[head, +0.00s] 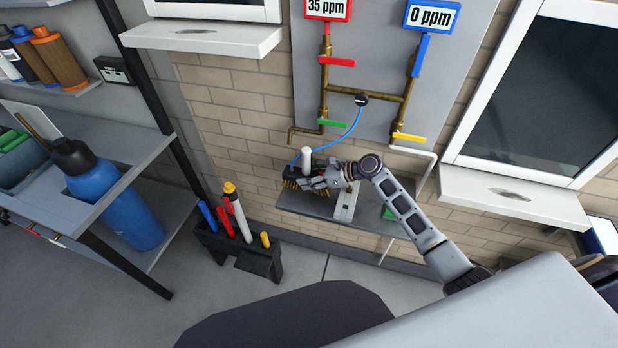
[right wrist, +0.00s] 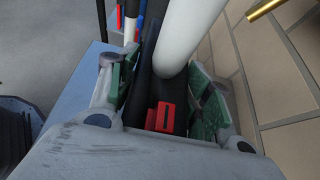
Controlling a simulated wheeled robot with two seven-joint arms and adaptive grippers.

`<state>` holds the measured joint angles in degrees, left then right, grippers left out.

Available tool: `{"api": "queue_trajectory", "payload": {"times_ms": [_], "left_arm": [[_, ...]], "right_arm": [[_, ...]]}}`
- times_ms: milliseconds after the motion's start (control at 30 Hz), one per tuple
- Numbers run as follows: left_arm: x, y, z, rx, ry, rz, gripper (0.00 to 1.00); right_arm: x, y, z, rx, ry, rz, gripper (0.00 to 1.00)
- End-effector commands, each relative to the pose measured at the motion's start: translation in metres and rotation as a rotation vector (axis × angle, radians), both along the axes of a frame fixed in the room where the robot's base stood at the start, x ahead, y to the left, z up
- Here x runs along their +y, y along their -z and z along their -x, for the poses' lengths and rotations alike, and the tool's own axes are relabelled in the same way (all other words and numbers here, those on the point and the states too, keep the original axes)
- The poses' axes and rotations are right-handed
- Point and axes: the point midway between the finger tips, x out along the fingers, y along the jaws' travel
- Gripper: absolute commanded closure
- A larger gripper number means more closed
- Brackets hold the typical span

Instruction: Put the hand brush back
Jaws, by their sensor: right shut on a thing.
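The hand brush (head: 289,184), a dark block with tan bristles, is at the left end of the small grey wall shelf (head: 318,208). My right gripper (head: 322,178) comes in from the right and is shut on the brush. In the right wrist view, the black brush body (right wrist: 150,75) runs between the green-padded fingers (right wrist: 165,95). A white upright cylinder (head: 306,157) rises beside the fingers; I cannot tell whether it belongs to the brush. Whether the bristles touch the shelf is unclear. My left gripper is out of view.
A black floor rack (head: 263,262) with coloured tubes stands left of the shelf. Brass pipes (head: 325,90) with coloured valve levers and a blue hose (head: 347,133) are above it. A workbench (head: 130,160) with a blue bottle (head: 110,197) stands left.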

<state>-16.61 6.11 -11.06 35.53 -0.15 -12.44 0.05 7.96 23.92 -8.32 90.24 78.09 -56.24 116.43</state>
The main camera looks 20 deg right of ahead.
Motion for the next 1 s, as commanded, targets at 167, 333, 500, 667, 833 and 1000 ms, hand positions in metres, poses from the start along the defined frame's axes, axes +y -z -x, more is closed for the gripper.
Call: {"api": "queue_trajectory", "payload": {"times_ms": [167,333,500,667,833,1000], "left_arm": [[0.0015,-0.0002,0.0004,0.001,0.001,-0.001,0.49],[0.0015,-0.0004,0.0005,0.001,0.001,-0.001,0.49],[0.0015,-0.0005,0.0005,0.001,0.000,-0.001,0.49],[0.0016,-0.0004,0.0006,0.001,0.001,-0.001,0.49],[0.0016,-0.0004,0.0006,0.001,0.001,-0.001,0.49],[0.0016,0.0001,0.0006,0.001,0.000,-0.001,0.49]], "right_arm": [[0.0002,-0.0025,-0.0013,-0.006,0.001,-0.003,1.00],[0.0002,-0.0021,-0.0013,-0.005,0.001,-0.003,1.00],[-0.0002,0.0014,-0.0001,-0.001,0.001,-0.001,0.38],[-0.0002,0.0015,-0.0001,0.000,0.001,0.000,0.26],[-0.0002,0.0015,-0.0001,0.000,0.001,0.000,0.26],[-0.0003,0.0005,-0.0002,-0.001,0.000,0.001,0.26]]}}
